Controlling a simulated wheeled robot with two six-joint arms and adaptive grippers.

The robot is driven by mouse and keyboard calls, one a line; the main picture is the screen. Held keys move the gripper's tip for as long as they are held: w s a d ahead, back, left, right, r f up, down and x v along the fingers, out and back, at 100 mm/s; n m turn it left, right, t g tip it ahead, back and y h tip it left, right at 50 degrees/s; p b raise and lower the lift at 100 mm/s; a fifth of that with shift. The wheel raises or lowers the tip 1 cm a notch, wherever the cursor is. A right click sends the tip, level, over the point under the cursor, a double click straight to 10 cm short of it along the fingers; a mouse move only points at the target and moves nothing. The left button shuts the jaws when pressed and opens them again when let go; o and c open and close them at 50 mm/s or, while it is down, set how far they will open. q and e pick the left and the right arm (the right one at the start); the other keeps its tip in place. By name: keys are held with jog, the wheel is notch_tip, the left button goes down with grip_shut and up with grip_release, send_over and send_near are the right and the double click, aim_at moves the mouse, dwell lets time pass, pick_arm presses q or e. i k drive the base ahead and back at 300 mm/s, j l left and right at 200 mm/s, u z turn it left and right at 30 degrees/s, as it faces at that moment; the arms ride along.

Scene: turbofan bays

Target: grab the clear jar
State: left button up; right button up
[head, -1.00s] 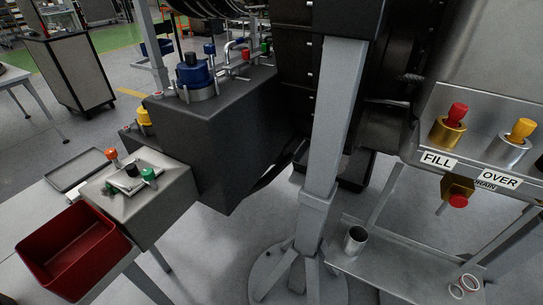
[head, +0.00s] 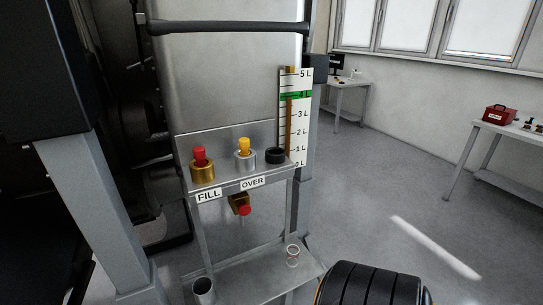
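The clear jar (head: 292,256) is a small see-through vessel with a pale rim and a reddish band. It stands on the lower metal shelf (head: 250,272), near its right side. Neither of my grippers is in the head view, so whether they are open or shut does not show.
Above are a red-capped fitting (head: 203,166), a yellow-capped fitting (head: 245,156), a black cap (head: 275,156) and a level gauge (head: 297,117). A grey post (head: 95,205) stands left.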

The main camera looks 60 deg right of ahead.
aim_at(293, 251)
jog(key=z, duration=2.05)
